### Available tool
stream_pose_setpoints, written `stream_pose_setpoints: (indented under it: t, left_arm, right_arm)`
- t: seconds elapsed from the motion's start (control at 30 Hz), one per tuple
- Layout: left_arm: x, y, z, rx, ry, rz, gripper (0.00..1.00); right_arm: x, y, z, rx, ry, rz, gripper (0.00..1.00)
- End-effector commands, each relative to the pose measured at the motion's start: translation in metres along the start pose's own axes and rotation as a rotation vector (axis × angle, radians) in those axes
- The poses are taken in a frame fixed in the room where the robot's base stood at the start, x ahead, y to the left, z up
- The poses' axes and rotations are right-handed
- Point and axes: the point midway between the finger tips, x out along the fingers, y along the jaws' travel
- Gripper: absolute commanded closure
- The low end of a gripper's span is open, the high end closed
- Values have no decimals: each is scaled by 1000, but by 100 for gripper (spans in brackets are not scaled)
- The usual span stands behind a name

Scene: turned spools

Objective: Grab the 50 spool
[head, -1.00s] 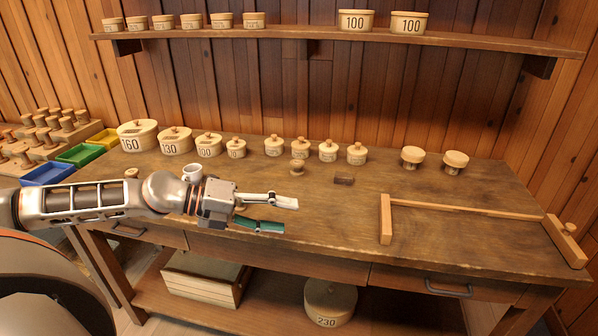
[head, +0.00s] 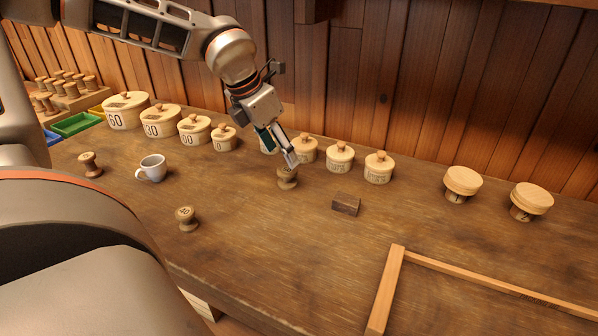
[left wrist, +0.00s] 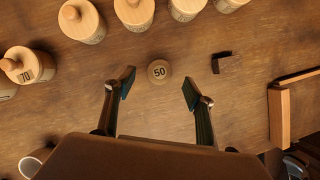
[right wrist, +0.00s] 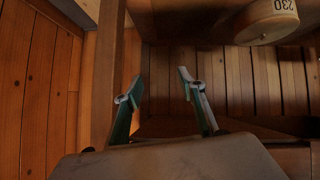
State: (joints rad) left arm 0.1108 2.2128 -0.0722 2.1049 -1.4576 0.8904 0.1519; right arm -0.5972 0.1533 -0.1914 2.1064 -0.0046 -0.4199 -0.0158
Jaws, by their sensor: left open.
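The 50 spool (head: 287,180) is a small turned wooden spool standing upright on the workbench. Its top, marked 50, faces the camera in the left wrist view (left wrist: 159,72), between the fingertips but touching neither. My left gripper (head: 281,155) is open and empty, pointing down above the spool, with one finger overlapping it in the head view. My right gripper (right wrist: 160,86) is open and empty, low down beside the bench near its lower shelf. It is not seen in the head view.
Lidded wooden boxes (head: 340,158) stand in a row behind the spool. A dark small block (head: 346,204) lies to its right. Other spools (head: 187,218) and a white mug (head: 151,168) stand to the left. A wooden frame (head: 388,288) lies front right.

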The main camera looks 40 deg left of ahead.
Motion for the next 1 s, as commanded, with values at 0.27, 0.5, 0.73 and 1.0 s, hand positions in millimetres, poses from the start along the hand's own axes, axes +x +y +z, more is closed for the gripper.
stream_pose_setpoints:
  t: [0.27,0.5,0.73,1.0]
  left_arm:
    - [32,-1,-3,-2,5,-3,46]
    - [66,0,-6,-2,6,-3,46]
    - [71,-1,-4,-2,-2,-3,46]
    - [71,-1,-4,-2,-2,-3,83]
  right_arm:
    - [-2,-7,6,5,-8,-11,60]
    - [2,-7,3,7,1,-12,60]
    - [4,-4,-11,6,27,-6,60]
    - [3,-5,-8,8,22,-7,60]
